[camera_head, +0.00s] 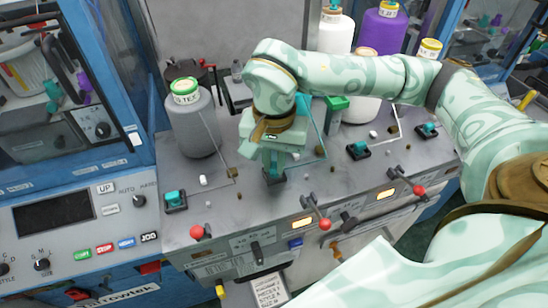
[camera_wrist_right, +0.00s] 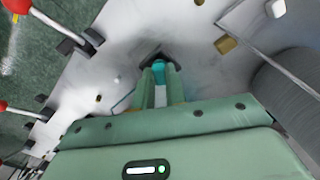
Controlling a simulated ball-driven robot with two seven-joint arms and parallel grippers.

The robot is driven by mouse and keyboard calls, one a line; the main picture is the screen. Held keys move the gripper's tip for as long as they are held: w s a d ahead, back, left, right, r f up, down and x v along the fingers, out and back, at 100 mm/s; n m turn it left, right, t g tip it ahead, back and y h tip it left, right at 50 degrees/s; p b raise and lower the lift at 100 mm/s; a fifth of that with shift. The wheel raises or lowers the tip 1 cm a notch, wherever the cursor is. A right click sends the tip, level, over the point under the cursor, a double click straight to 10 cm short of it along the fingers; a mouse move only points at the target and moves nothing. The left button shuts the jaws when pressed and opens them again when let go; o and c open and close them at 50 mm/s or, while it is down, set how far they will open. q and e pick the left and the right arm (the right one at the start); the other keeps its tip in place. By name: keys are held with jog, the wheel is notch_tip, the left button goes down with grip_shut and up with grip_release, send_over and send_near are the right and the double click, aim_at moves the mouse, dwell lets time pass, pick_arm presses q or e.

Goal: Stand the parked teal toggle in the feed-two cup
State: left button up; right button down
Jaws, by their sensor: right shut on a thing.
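My right gripper (camera_head: 272,166) points down at the machine's grey top and is shut on a small teal toggle. In the right wrist view, the toggle (camera_wrist_right: 159,74) shows between the two pale green fingers (camera_wrist_right: 160,88). A black square cup (camera_head: 274,179) lies directly under the fingertips, and its dark rim (camera_wrist_right: 155,57) shows around the toggle's far end. The toggle's lower end seems to be at or in this cup; the fingers hide how deep it sits. Other black cups with teal toggles stand at left (camera_head: 175,200) and at right (camera_head: 358,150). My left gripper is out of view.
A grey yarn cone (camera_head: 196,122) stands left of my right arm, with white and purple (camera_head: 382,32) cones behind. Red-knobbed levers (camera_head: 325,225) line the front edge. Small white and brown pegs (camera_head: 232,173) and thin yarn lines lie around the cups.

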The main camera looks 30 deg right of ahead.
jog(key=shift+f, duration=0.15)
jog(key=c, duration=1.4)
grip_release()
jog(key=shift+o, duration=0.2)
notch_tip(320, 180, up, 16)
jog(key=shift+r, duration=0.2)
